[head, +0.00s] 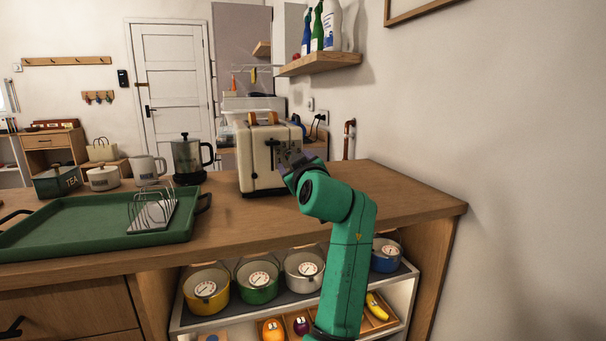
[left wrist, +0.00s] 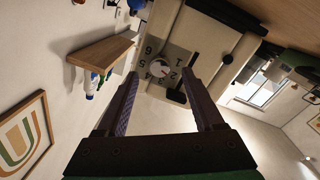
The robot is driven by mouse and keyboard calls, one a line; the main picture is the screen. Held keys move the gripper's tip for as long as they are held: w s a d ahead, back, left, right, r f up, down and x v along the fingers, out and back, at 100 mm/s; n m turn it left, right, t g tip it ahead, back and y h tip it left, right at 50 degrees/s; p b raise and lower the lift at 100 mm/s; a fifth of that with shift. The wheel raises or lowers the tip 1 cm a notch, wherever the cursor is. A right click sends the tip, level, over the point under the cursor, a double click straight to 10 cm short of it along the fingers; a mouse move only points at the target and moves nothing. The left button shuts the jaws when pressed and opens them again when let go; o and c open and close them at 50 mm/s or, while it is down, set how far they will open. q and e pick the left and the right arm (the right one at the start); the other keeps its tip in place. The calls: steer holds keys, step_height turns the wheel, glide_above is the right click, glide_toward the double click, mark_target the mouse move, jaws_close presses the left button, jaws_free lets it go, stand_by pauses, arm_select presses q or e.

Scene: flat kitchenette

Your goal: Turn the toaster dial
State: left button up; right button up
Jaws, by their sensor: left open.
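The cream toaster (head: 256,165) stands on the wooden counter with bread slices in its top slots. My left gripper (head: 289,160) is at its right-hand face, which the gripper partly hides in the head view. In the left wrist view, the round pale dial (left wrist: 163,68) with a red mark sits on a grey panel with numbers around it. The open fingers of my left gripper (left wrist: 160,76) appear on either side of the dial; whether they touch it, I cannot tell. A black lever shows beside the right finger. My right gripper is in neither view.
A green tray (head: 95,240) with a metal rack lies left of the toaster. A wall shelf (head: 320,62) with bottles hangs above right. The counter right of my arm is clear.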

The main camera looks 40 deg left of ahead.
arm_select(q)
steer(key=v, duration=1.1)
steer(key=shift+s+b, duration=0.15)
steer(key=shift+b, duration=0.25)
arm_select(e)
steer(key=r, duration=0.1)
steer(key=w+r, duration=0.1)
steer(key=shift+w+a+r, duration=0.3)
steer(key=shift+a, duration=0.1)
arm_select(q)
steer(key=shift+d, duration=0.1)
